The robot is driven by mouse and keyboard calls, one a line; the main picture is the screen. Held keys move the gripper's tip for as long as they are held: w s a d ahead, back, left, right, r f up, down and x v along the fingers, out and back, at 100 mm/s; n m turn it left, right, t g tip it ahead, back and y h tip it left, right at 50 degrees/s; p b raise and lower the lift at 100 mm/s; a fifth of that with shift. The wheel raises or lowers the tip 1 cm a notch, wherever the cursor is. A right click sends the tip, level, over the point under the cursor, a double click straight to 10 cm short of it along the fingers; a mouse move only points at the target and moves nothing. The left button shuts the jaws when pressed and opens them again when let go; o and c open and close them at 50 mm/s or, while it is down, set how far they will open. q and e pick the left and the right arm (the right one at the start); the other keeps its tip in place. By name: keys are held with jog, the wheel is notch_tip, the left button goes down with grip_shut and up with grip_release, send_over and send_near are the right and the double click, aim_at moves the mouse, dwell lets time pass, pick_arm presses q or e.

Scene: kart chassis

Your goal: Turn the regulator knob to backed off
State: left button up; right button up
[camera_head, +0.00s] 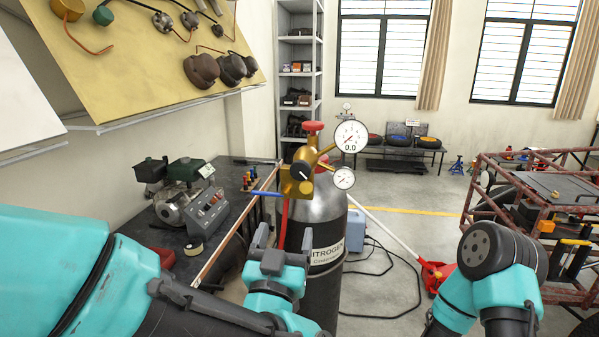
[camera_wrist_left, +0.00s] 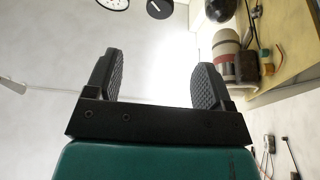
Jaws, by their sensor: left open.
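The regulator knob (camera_head: 301,172) is a black round knob on the brass regulator body (camera_head: 290,187) atop a dark nitrogen cylinder (camera_head: 329,250). In the left wrist view the knob (camera_wrist_left: 159,8) shows at the top edge, partly cut off, with a white pointer line. My left gripper (camera_head: 285,238) is open and empty, below and in front of the regulator, apart from the knob. Its two ridged fingers also show spread in the left wrist view (camera_wrist_left: 160,64). My right arm (camera_head: 490,275) is at the lower right, its gripper outside the picture.
A large gauge (camera_head: 350,137) reading 0.0 and a smaller gauge (camera_head: 344,178) sit right of the knob. A red handwheel (camera_head: 313,127) is above. A workbench (camera_head: 230,178) with machines stands left; a red tube frame (camera_head: 540,200) stands right.

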aim_at(300, 174)
pick_arm(q)
jog(key=x, duration=1.7)
jog(key=shift+f, duration=0.1)
jog(key=shift+c, duration=0.2)
jog(key=c, duration=0.9)
jog(key=shift+o, duration=0.2)
